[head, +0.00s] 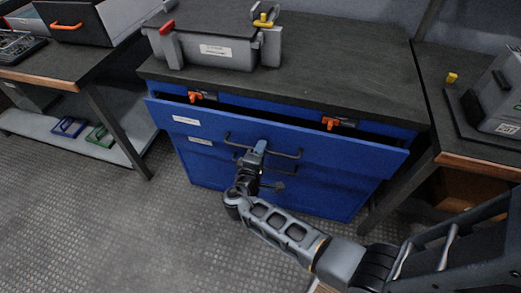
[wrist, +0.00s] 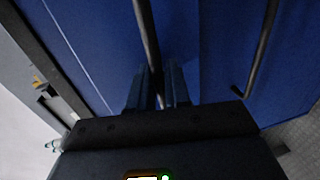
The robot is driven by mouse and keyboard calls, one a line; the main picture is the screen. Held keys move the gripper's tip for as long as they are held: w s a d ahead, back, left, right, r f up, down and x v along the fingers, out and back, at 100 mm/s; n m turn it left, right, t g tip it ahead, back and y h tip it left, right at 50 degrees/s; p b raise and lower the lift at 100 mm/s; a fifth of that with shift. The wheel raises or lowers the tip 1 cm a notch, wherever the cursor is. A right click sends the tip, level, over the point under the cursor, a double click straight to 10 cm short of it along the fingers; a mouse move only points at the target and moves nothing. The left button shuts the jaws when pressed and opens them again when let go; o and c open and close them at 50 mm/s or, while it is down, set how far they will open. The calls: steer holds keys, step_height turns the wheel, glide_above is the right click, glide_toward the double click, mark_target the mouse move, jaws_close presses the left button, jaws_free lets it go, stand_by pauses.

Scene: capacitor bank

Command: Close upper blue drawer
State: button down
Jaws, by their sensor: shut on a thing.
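The upper blue drawer (head: 350,151) stands pulled out from the blue cabinet, with a dark gap behind its front in the head view. Its dark bar handle (head: 284,154) runs across the front. My gripper (head: 257,150) is at the handle, and in the wrist view the fingers (wrist: 158,88) are closed around the dark bar (wrist: 147,32). A lower drawer (head: 202,157) with its own handle sits beneath; my arm partly hides it.
A grey case (head: 215,50) with red and yellow clasps stands on the dark worktop (head: 345,75). Tables flank the cabinet; the left one has a leg (head: 117,130) near it. The patterned floor (head: 120,220) in front left is clear.

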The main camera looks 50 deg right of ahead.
stand_by(0.4)
steer(key=x, duration=0.1)
steer(key=b+x, duration=0.1)
steer(key=x, duration=0.2)
steer(key=shift+w+d+r, duration=0.1)
steer(key=shift+d+r, duration=0.05)
steer(key=shift+r, duration=0.25)
steer(key=shift+d, duration=0.1)
steer(key=c, duration=1.3)
jaws_free()
steer(key=v, duration=0.7)
steer(key=shift+a, duration=0.3)
